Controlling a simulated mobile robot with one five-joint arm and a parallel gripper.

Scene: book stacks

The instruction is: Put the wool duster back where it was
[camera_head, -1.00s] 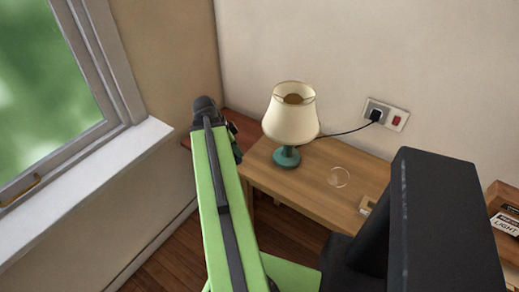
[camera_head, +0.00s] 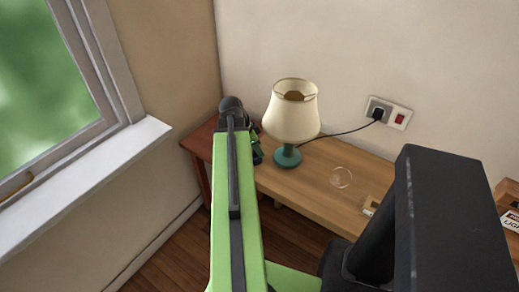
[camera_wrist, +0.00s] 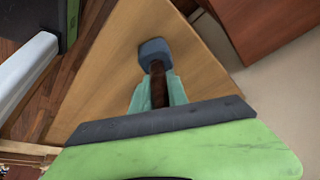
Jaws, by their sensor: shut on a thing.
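My gripper (camera_wrist: 157,92) is shut, its two pale teal fingers on either side of a dark brown handle (camera_wrist: 158,82) in the wrist view. A blue-grey block-like end (camera_wrist: 154,52) sits beyond the fingertips; I take this to be the wool duster. The wooden desk top (camera_wrist: 105,70) lies behind it; I cannot tell whether the duster touches it. In the head view my gripper (camera_head: 256,148) is mostly hidden behind my green arm, left of the lamp, and the duster cannot be made out.
A cream-shaded lamp (camera_head: 291,112) with a teal base stands on the wooden desk (camera_head: 315,196), its cord running to a wall socket (camera_head: 388,112). A clear round item (camera_head: 341,177) lies on the desk. A reddish-brown table (camera_head: 199,140) fills the corner near the window sill (camera_head: 90,190).

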